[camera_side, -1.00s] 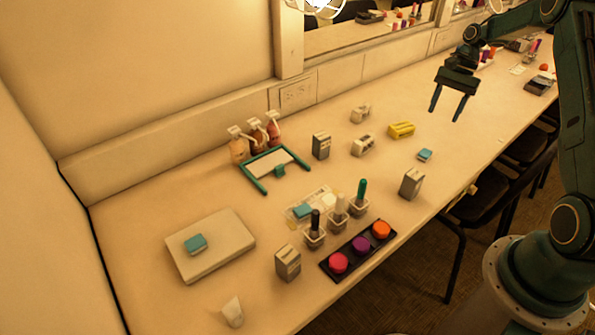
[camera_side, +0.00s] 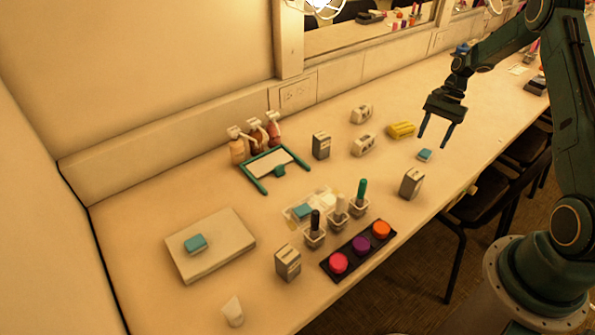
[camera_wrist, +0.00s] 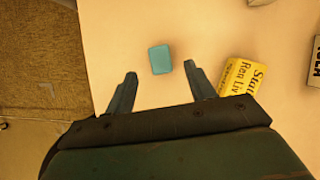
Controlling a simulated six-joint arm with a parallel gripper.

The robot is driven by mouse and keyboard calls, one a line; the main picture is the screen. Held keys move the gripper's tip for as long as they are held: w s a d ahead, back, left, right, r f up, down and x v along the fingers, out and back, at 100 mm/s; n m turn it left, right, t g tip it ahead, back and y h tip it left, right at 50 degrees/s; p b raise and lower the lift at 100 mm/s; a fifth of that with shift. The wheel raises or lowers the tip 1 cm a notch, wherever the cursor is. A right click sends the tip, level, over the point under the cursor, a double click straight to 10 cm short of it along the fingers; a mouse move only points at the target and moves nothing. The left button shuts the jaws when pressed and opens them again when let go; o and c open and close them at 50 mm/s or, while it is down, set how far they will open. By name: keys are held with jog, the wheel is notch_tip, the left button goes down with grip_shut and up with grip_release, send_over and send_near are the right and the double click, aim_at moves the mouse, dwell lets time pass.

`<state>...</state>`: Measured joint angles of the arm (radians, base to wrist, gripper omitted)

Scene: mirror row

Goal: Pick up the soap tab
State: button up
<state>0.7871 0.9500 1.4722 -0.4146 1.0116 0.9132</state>
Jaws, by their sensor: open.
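A small teal soap tab (camera_side: 425,155) lies flat on the bare counter, right of the yellow block. It also shows in the wrist view (camera_wrist: 160,59), just beyond and between my fingertips. Two similar teal tabs are in the side view: one (camera_side: 196,244) on a pale flat box and one (camera_side: 303,211) on a clear tray. My gripper (camera_side: 435,142) is open and empty, pointing down above the nearest tab, apart from it. In the wrist view my gripper (camera_wrist: 160,71) has its fingers spread wider than the tab.
A yellow block (camera_side: 401,130) stands close by; it also shows in the wrist view (camera_wrist: 241,77). A grey box (camera_side: 411,183) stands near the front edge. White-and-grey blocks (camera_side: 363,145) are farther left. The counter right of the tab is clear. Black chairs (camera_side: 470,210) stand below the edge.

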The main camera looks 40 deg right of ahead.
aim_at(426, 152)
jog(key=shift+x, duration=2.25)
jog(key=c, duration=1)
jog(key=shift+c, duration=0.2)
jog(key=shift+r, duration=0.15)
notch_tip(426, 152, up, 20)
